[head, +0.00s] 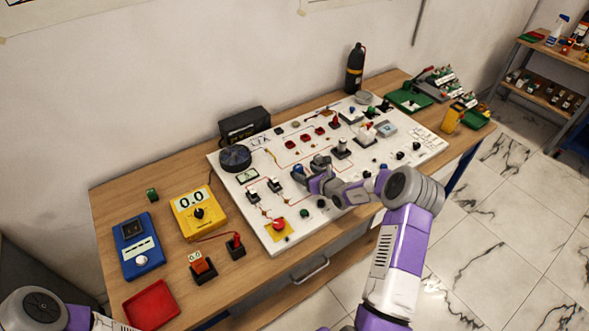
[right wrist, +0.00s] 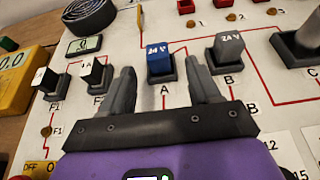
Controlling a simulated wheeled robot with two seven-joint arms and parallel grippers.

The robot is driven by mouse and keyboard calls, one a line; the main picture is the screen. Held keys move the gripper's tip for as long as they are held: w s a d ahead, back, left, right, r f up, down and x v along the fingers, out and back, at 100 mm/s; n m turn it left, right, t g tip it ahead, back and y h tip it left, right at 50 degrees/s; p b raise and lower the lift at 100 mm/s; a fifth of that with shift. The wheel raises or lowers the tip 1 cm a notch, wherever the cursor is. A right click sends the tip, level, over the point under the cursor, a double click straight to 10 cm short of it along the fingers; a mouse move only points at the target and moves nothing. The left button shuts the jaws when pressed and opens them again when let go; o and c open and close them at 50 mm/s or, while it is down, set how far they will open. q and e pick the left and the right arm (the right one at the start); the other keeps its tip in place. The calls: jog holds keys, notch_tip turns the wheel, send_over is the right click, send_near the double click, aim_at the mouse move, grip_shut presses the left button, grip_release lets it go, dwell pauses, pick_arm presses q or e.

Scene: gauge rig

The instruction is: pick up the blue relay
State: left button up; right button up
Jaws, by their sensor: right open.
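The blue relay (right wrist: 159,60), marked 24V, stands upright in a dark socket above the letter A on the white panel (right wrist: 130,20). In the head view the blue relay (head: 298,169) shows at the panel's middle, just left of my right gripper (head: 311,171). In the right wrist view my right gripper (right wrist: 160,72) is open, with one finger to each side of the relay and a gap on both sides. The relay is ahead of the fingers, and I see no contact. My left gripper is out of view; only part of the left arm shows.
A grey relay (right wrist: 229,48) stands in socket B, close beside the right finger. Two white-topped blocks (right wrist: 92,72) stand left of the left finger.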

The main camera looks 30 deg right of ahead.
aim_at(300, 169)
jog(key=shift+x, duration=3)
jog(key=shift+a+r, duration=0.1)
jog(key=shift+a, duration=0.05)
jog(key=c, duration=1.1)
